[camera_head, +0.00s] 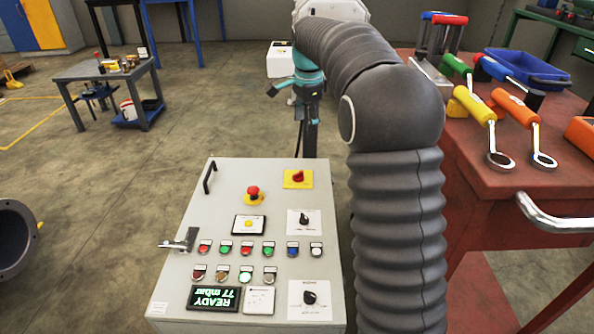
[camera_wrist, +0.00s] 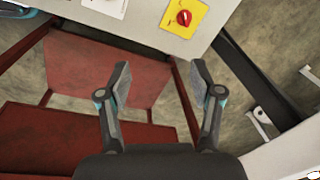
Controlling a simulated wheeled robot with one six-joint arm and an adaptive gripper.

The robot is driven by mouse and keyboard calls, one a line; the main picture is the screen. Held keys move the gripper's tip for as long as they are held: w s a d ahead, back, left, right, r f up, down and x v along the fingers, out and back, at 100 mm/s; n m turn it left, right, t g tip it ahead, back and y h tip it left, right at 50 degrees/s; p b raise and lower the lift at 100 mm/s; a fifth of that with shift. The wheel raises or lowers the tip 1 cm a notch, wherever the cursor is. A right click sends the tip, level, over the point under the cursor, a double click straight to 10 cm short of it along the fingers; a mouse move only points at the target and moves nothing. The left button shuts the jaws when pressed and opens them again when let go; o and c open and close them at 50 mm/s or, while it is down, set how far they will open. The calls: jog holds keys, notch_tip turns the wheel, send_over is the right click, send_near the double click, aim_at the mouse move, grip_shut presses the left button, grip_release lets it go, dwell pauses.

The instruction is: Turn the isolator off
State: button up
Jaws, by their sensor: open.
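The isolator is a red rotary knob (camera_head: 298,177) on a yellow plate, at the far right of the grey control panel's top face (camera_head: 225,185). In the wrist view the red knob (camera_wrist: 184,17) and its yellow plate show at the top edge, beyond my fingertips. My gripper (camera_wrist: 160,70) is open and empty, with a wide gap between its fingers. It is apart from the knob. In the head view my arm reaches past the panel's right side, and the wrist is beyond the panel's far edge.
The panel also carries a red emergency-stop button (camera_head: 253,193), black selector knobs (camera_head: 309,298), several coloured buttons and a lit display (camera_head: 214,298). A red workbench (camera_head: 480,180) with coloured tools stands close on the right. Open floor (camera_head: 100,200) lies to the left.

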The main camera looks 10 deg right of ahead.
aim_at(298, 173)
jog(key=w+f+m+g, duration=0.2)
jog(key=w+f+m, duration=0.3)
jog(key=w+f, duration=0.55)
notch_tip(298, 173, down, 15)
jog(key=shift+s+r+b, duration=0.1)
jog(key=shift+r+b, duration=0.1)
jog(key=shift+b, duration=0.25)
jog(key=c, duration=1.1)
